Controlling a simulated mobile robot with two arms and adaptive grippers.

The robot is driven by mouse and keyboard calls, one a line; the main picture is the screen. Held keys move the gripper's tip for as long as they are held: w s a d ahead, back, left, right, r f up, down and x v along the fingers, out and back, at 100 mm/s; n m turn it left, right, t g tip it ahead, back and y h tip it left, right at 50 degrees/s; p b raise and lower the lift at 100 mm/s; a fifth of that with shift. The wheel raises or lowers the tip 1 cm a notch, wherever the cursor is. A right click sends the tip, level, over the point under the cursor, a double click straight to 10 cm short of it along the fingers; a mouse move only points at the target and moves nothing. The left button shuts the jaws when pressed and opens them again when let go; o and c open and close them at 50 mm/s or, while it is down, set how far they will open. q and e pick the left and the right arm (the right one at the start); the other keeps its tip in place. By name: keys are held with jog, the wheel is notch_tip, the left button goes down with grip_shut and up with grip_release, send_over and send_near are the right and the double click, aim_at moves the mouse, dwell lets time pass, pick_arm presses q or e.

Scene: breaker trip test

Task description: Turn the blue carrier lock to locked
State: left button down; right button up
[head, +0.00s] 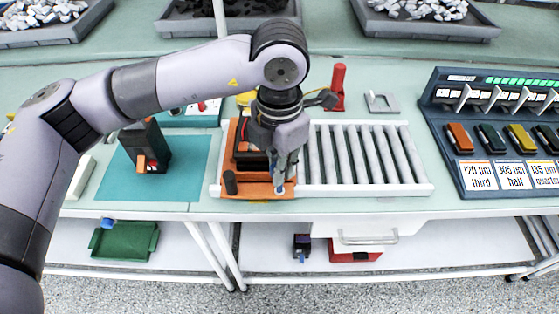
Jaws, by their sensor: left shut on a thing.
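The orange carrier (255,190) sits at the left end of the white roller conveyor (418,187). A black and orange device stands on it, partly hidden behind my gripper, and a dark upright knob (230,182) is at its front left. My left gripper (280,186) points down over the carrier's front right part. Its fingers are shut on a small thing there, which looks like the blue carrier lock. The fingers hide most of the lock, so I cannot tell which way it is turned. My right gripper is not in view.
A black device with an orange lever (146,160) stands on a teal mat (194,165) to the left. A red upright handle (338,88) and a grey bracket (382,102) are behind the conveyor. A dark panel (440,103) with coloured blocks stands right. The rollers are clear.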

pick_arm(q)
jog(key=shift+f+m+b, duration=0.2)
jog(key=shift+m+b, duration=0.2)
jog(key=shift+b, duration=0.2)
jog(key=shift+r+m+b, duration=0.15)
jog(key=shift+m+b, duration=0.2)
jog(key=shift+m, duration=0.25)
jog(key=shift+m+b, duration=0.5)
jog(key=shift+b, duration=0.1)
jog(key=shift+m, duration=0.5)
jog(key=shift+b, duration=0.35)
